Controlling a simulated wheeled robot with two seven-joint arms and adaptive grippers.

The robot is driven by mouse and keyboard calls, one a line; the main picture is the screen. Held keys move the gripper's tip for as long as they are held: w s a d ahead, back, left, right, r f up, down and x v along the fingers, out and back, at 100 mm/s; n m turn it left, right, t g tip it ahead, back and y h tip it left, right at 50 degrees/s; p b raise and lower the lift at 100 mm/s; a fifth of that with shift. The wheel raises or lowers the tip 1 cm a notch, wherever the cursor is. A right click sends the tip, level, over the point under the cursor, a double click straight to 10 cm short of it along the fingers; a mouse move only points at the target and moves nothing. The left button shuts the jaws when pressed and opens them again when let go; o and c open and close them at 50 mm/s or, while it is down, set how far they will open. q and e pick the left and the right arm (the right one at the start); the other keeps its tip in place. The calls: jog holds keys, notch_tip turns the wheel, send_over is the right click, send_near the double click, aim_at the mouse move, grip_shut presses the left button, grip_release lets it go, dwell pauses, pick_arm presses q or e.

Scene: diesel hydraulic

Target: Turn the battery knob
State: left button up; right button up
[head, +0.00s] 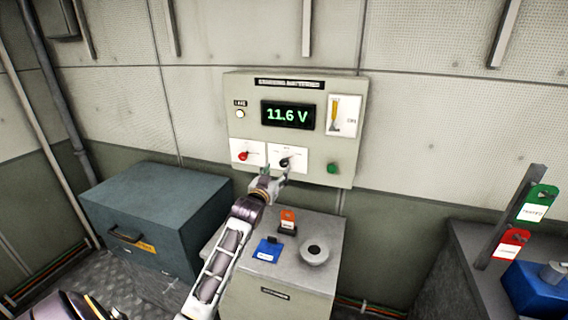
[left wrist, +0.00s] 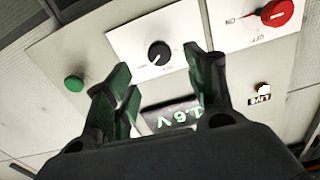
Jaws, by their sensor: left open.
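The battery panel (head: 244,124) is a pale box on the wall with a green display (head: 288,115) reading 11.6 V. A black knob (head: 284,162) on a white plate sits at its lower middle. A red knob (head: 243,156) is on a white plate to its left. My left gripper (head: 275,172) is just below and in front of the black knob. In the left wrist view its fingers (left wrist: 165,85) are open and apart, with the black knob (left wrist: 159,53) beyond and between them, not visibly touched. My right gripper is not in view.
A green button (head: 332,168) is right of the black knob. A lever gauge (head: 343,116) is at the panel's upper right. A grey cabinet (head: 325,262) below carries an orange-and-black item (head: 287,222), a blue item (head: 267,250) and a round fitting (head: 315,251). A teal chest (head: 160,215) stands left.

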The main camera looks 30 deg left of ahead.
aim_at(283, 164)
pick_arm(q)
jog(key=shift+x, duration=2.35)
jog(key=shift+p+x, duration=0.5)
jog(key=shift+x, duration=1.8)
jog(key=shift+d, duration=0.1)
jog(key=c, duration=1.1)
jog(key=shift+o, duration=0.2)
